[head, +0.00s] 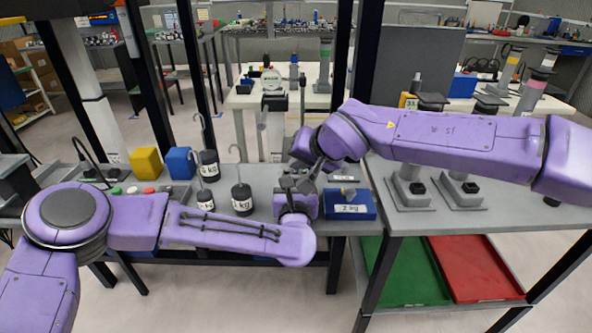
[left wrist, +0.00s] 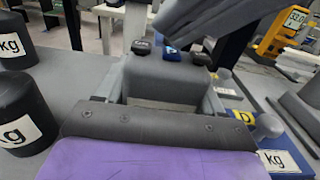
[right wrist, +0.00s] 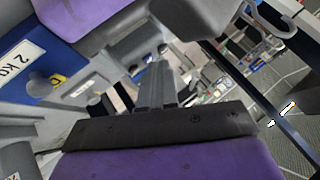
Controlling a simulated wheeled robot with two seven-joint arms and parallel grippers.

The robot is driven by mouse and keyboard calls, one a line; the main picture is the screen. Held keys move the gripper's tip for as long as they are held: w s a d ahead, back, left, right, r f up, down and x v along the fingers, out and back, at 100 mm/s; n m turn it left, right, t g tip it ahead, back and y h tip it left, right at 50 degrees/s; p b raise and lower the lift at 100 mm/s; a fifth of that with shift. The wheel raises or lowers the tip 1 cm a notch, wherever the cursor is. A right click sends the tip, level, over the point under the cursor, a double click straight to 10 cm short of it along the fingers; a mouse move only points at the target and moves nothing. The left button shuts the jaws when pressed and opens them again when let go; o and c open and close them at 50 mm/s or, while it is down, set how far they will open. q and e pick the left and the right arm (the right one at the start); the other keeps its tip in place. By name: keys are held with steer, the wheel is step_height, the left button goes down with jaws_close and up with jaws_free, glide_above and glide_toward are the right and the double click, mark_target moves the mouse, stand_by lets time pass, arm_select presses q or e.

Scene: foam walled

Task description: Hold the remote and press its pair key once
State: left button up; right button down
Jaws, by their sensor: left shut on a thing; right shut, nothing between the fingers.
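The left gripper (head: 291,184) is shut on the remote above the grey table. In the left wrist view, a blue key with a white mark (left wrist: 172,54) and a dark key beside it show just beyond the grey gripper body; most of the remote is hidden. The right gripper (head: 312,176) is shut and empty, close above the left one, coming in from the right. Its dark fingers cross the top of the left wrist view (left wrist: 205,20), near the keys. In the right wrist view, its closed fingers (right wrist: 157,85) point at the left gripper's area. Contact with a key cannot be told.
Black hooked weights (head: 242,198) stand left of the grippers, with yellow (head: 147,163) and blue (head: 180,163) blocks behind. A blue 2 kg block (head: 350,206) lies close to the right. Grey stands (head: 410,190) fill the right table. Green and red trays (head: 405,272) are below.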

mark_target(299, 175)
steer(key=shift+r, duration=0.75)
step_height(299, 175, up, 5)
stand_by(0.4)
stand_by(0.4)
arm_select(q)
steer(key=o, duration=1.2)
